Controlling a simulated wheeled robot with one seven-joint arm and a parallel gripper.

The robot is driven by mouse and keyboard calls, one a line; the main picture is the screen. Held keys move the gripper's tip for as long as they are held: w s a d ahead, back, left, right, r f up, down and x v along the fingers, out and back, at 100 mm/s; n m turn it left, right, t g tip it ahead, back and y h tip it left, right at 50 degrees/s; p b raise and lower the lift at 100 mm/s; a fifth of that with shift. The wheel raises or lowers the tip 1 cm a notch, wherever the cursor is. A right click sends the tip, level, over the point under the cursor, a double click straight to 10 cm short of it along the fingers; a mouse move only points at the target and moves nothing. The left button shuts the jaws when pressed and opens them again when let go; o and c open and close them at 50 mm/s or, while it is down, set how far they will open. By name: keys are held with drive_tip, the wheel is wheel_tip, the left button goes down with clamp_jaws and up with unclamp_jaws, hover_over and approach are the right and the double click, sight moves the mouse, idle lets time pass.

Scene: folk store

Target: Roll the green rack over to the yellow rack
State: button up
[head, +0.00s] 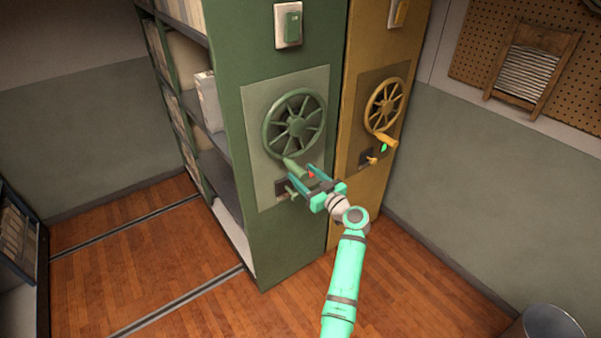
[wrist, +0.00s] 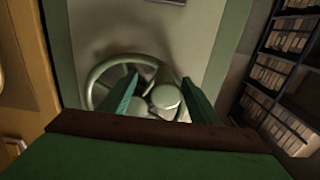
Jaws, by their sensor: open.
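The green rack (head: 290,230) stands left of the yellow rack (head: 345,215), close beside it with a thin dark gap between their end panels. The green rack's end panel carries a spoked green handwheel (head: 297,124) with a handle (head: 294,167) at its lower rim. My gripper (head: 301,181) is open at this handle. In the wrist view the handle's round end (wrist: 166,97) shows between the two fingers, with the handwheel (wrist: 103,72) behind; I cannot tell whether either finger touches it. A small lever (head: 291,193) sits below the wheel, partly hidden by my gripper.
Floor rails (head: 180,308) run across the open wooden floor left of the green rack. Another shelf (head: 18,245) stands at the far left. The yellow rack has its own wheel (head: 384,104) and a green light (head: 384,147). A metal bin (head: 545,325) stands at the lower right.

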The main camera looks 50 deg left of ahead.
drive_tip(key=shift+s+d, duration=0.2)
drive_tip(key=shift+d, duration=3.25)
drive_tip(key=shift+f, duration=0.1)
drive_tip(key=s+d+f+m+t+h, duration=0.2)
drive_tip(key=d+f+m+t+h, duration=0.45)
drive_tip(key=d+f, duration=1.05)
drive_tip(key=s+d+f+m+t+h, duration=0.2)
drive_tip(key=s+d+f+m, duration=0.15)
drive_tip(key=d, duration=0.35)
drive_tip(key=s+d+f+m+t+h, duration=0.1)
drive_tip(key=s+d+f+m+t, duration=0.1)
drive_tip(key=s+d+f, duration=0.4)
drive_tip(key=s+d+r+m+t+h, duration=0.1)
drive_tip(key=s+d+r+m+h, duration=0.15)
drive_tip(key=s+d, duration=0.55)
drive_tip(key=s+d+r+m+t+h, duration=0.1)
drive_tip(key=s+d+r+m+h, duration=0.15)
drive_tip(key=s+d, duration=0.55)
drive_tip(key=s+d+r+t+h, duration=0.1)
drive_tip(key=s+d+r, duration=0.2)
drive_tip(key=s+r, duration=0.2)
drive_tip(key=s+d+r+t+h, duration=0.1)
drive_tip(key=s+d+r, duration=0.3)
drive_tip(key=r, duration=0.4)
drive_tip(key=shift+s+h, duration=0.6)
drive_tip(key=shift+h, duration=0.15)
